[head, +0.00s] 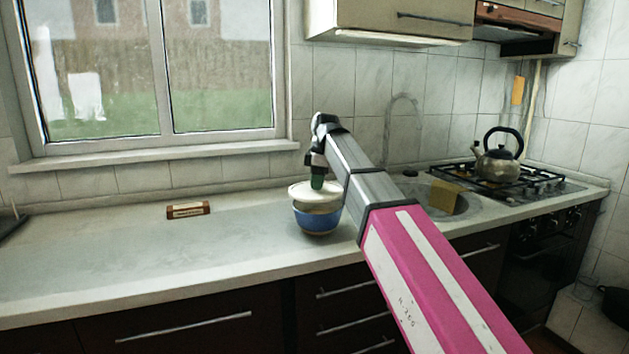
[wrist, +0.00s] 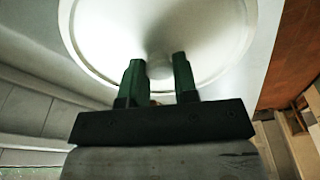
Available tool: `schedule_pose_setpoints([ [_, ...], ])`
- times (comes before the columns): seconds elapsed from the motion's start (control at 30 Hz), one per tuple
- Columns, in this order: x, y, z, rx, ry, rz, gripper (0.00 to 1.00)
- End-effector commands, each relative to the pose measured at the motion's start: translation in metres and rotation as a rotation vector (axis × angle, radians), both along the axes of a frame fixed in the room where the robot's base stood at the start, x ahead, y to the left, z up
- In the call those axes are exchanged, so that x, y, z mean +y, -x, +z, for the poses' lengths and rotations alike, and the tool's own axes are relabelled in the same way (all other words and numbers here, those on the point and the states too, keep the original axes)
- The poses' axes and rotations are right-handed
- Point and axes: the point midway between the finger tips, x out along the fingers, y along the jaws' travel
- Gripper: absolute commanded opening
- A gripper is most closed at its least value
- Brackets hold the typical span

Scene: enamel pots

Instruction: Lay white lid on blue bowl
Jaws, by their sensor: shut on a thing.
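The white lid (head: 306,190) is a round, shallow disc with a knob. My gripper (head: 317,182) points down and is shut on the lid's knob. In the wrist view, the lid (wrist: 105,40) fills the top, and the green fingers of my gripper (wrist: 159,72) stand on either side of the knob. The blue bowl (head: 318,220) stands upright on the counter directly below the lid. A pale band shows between lid and blue wall; I cannot tell whether the lid touches the bowl's rim. The wrist view does not show the bowl.
A sink with a yellow cloth (head: 445,196) lies right of my arm. A kettle (head: 497,163) stands on the stove (head: 520,183) beyond it.

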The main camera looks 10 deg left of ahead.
Motion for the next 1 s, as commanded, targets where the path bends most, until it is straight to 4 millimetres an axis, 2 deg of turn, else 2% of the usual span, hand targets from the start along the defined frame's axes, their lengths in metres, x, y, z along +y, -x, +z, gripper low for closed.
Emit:
schedule_pose_setpoints([
  [0.23,-0.01,0.016,-0.001,0.0,0.0,0.0,0.04],
  [0.6,-0.009,0.014,-0.024,0.001,0.0,0.0,0.04],
  [0.97,-0.008,0.014,-0.027,0.0,0.0,0.0,0.04],
  [1.0,-0.008,0.014,-0.027,0.0,0.0,0.0,0.37],
])
